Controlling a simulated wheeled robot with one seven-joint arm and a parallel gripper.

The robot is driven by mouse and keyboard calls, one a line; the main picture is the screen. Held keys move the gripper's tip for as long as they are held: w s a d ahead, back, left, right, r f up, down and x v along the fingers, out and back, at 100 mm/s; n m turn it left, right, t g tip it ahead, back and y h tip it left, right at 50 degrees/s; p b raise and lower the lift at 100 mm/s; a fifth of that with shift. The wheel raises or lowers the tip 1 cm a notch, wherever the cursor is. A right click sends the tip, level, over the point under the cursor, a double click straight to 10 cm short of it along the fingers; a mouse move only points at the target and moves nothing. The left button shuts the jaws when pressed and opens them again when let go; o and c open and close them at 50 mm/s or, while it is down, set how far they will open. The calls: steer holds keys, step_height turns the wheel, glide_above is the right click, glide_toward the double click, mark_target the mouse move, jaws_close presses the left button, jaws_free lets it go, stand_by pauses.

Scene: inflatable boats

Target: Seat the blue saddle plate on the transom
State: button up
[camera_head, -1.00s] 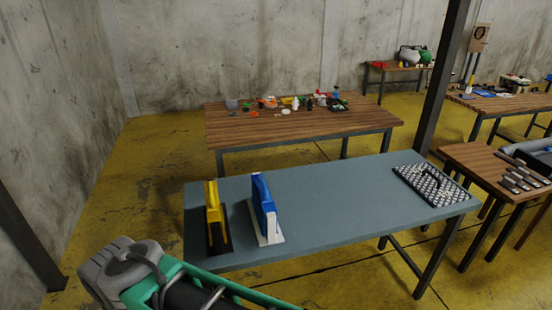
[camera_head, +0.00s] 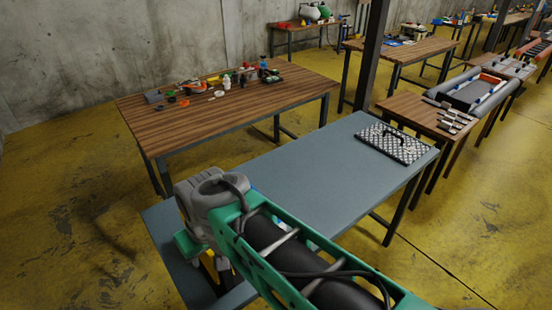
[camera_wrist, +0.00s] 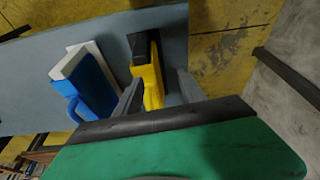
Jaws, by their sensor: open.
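The blue saddle plate (camera_wrist: 88,88) stands on a white base (camera_wrist: 88,50) on the grey-blue table, with a loop handle on its side. It shows left of my gripper in the wrist view; in the head view my arm hides nearly all of it. A yellow plate of similar shape (camera_wrist: 150,75) with a black end stands beside it. My gripper (camera_wrist: 159,82) is open, its fingers on either side of the yellow plate; I cannot tell whether they touch it. The blue plate is outside the fingers. I cannot make out a transom for certain.
The grey-blue table (camera_head: 310,175) is clear in its middle; a checkered plate with a black handle (camera_head: 393,143) lies at its far right. A wooden table (camera_head: 225,110) with small items stands behind. A grey inflatable boat (camera_head: 470,92) is at right.

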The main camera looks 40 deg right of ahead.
steer(key=w+d+r+p, duration=0.5)
steer(key=w+d+r, duration=0.1)
steer(key=d, duration=0.2)
steer(key=p, duration=0.4)
glide_toward(255, 190)
steer(key=a, duration=0.1)
steer(key=shift+d+f+m, duration=0.4)
steer(key=shift+d+f, duration=0.05)
steer(key=shift+d, duration=0.1)
steer(key=b+x, duration=0.7)
steer(key=x, duration=0.2)
steer(key=shift+w+f, duration=0.15)
steer(key=shift+f, duration=0.2)
steer(key=shift+c, duration=0.6)
jaws_close()
steer(key=shift+r, duration=0.1)
